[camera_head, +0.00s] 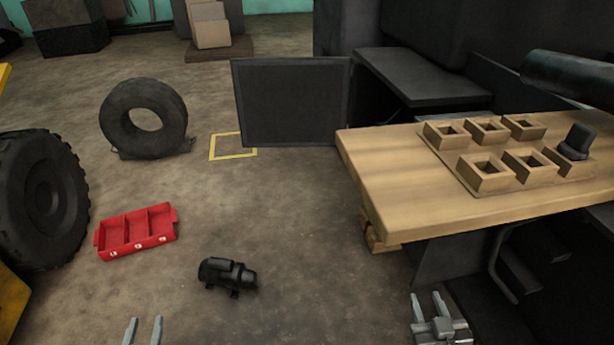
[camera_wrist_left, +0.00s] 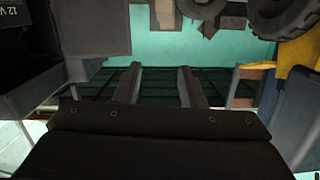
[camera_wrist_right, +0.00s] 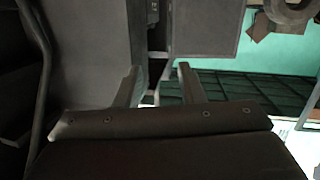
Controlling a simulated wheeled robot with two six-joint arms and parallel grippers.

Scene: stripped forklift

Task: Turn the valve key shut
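I cannot make out a valve key in any view. My left gripper (camera_head: 143,322) is at the bottom edge of the head view, above the floor; its two fingers stand apart with nothing between them, as the left wrist view (camera_wrist_left: 160,72) also shows. My right gripper (camera_head: 428,298) is low beside the dark forklift body, below the wooden board's near edge. Its fingers are apart and empty, as in the right wrist view (camera_wrist_right: 160,72). Neither gripper touches anything that I can see.
A wooden board (camera_head: 400,190) at right carries several square wooden sockets (camera_head: 485,180), one holding a black block (camera_head: 577,141). A dark panel (camera_head: 292,100) stands behind. On the floor are a red tray (camera_head: 124,238), a black motor-like part (camera_head: 227,274) and a tyre (camera_head: 120,125).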

